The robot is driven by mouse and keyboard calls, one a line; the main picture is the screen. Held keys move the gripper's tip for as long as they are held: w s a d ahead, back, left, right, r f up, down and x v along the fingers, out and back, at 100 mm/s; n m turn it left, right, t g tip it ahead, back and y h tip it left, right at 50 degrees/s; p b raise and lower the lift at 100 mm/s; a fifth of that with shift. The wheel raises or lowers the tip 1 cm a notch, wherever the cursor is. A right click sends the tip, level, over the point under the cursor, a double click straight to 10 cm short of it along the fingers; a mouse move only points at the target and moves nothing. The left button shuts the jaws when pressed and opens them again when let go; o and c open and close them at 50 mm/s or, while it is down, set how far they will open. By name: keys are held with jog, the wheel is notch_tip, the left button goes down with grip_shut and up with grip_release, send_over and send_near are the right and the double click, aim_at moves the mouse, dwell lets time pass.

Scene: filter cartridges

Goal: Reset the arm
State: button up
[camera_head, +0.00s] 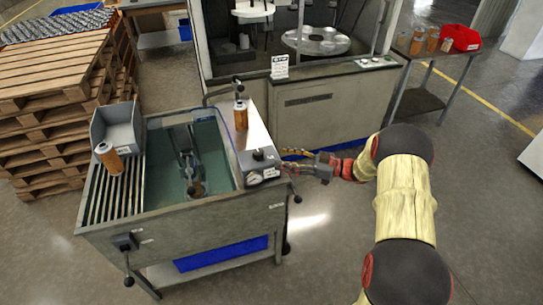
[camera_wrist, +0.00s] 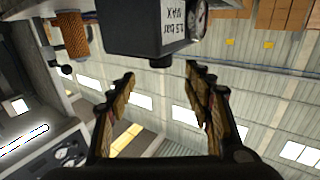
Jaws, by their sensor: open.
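My gripper (camera_head: 286,161) is open and empty, just right of the grey gauge box (camera_head: 262,166) on the test bench's right edge. In the wrist view my gripper (camera_wrist: 160,78) has its fingers spread with nothing between them. The gauge box (camera_wrist: 150,28) appears beyond the fingertips, with a "2.5 bar MAX" label and part of a round dial. An orange filter cartridge (camera_head: 240,114) stands upright on the bench behind the gauge box. Its ribbed orange side also shows in the wrist view (camera_wrist: 72,35).
A second cartridge (camera_head: 110,160) stands beside a grey bin (camera_head: 121,122) at the bench's left. A machine cabinet (camera_head: 311,115) stands behind. Stacked pallets (camera_head: 50,120) are left; a side table (camera_head: 420,101) with a red bin (camera_head: 460,38) is right. Floor right of the bench is open.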

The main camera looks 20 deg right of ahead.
jog(key=shift+v, duration=1)
